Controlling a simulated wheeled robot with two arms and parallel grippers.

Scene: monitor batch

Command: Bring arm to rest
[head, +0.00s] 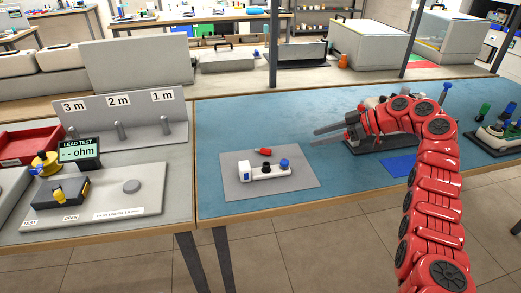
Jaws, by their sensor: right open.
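My right arm (437,160) is red and comes in from the lower right, bending left over the blue-topped table (225,140). My right gripper (318,138) points left with its two dark fingers apart and nothing between them. It is above the table, to the upper right of a grey mat (300,183). On the mat are a white device with a blue cap (265,172) and a small red piece (263,152), both apart from the gripper. My left gripper is not in view.
A dark tray (365,147) with parts lies partly hidden behind my right arm. A blue pad (398,166) lies beside the arm. A rack with bottles (490,137) stands at right. A lead test station (100,205) is at left. The table's back left is clear.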

